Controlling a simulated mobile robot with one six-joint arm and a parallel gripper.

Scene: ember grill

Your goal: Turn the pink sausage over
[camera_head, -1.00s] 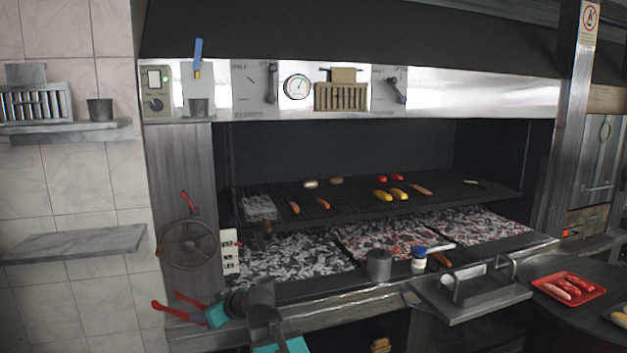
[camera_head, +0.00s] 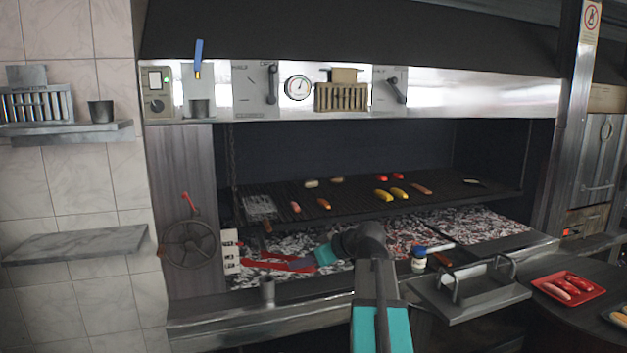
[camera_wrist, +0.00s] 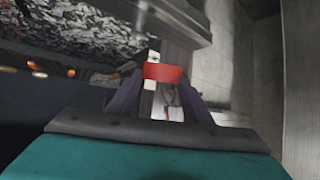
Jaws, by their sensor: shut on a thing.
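Several sausages lie on the dark grill rack. The pinkest looks to be the left sausage (camera_head: 295,207), and a browner sausage (camera_head: 324,204) lies just right of it. Another pinkish-brown sausage (camera_head: 421,188) lies farther right. No sausage shows clearly between the fingers.
Yellow items (camera_head: 391,194) and red items (camera_head: 390,177) also lie on the rack. A wire basket (camera_head: 259,207) is at its left. A small cup (camera_head: 268,291) and a blue-capped bottle (camera_head: 418,259) stand on the front ledge. A red tray (camera_head: 545,289) holds more sausages.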

